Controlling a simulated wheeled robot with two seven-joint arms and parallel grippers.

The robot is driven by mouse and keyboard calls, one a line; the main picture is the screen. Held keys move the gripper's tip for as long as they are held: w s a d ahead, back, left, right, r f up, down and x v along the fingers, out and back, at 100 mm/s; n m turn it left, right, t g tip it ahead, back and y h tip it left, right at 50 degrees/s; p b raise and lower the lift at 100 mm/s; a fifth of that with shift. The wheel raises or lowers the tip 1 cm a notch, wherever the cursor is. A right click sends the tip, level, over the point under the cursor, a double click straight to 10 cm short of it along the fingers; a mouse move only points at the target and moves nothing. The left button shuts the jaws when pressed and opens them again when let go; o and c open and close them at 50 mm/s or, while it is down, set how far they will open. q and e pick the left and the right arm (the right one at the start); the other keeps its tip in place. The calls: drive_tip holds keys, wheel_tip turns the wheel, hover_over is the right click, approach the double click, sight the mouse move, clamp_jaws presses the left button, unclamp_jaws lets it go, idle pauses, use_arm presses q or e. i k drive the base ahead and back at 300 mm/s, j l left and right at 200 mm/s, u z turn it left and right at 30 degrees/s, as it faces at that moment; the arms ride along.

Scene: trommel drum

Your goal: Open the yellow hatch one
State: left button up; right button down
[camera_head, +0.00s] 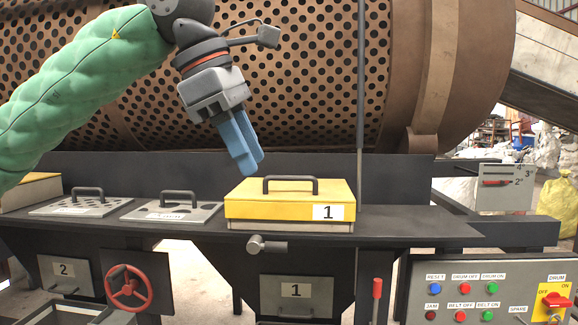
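The yellow hatch one (260,206) is a flat yellow lid labelled 1 with a dark bar handle (290,180) on top. It sits level and closed on its frame on the dark deck. My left gripper (250,163), with blue fingers, hangs above and just left of the handle, apart from it and pointing down. The fingers overlap in this view, so I cannot tell whether they are open or shut. Nothing shows held between them. My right gripper is not in view.
The perforated drum (310,85) lies behind the deck. A thin vertical post (360,110) stands right of the hatch. Two grey vented covers (80,206) with handles are to the left. Below are a red handwheel (127,287), a red-handled lever (377,290) and a control panel (470,285).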

sight(270, 197)
drive_tip(key=i, duration=0.9)
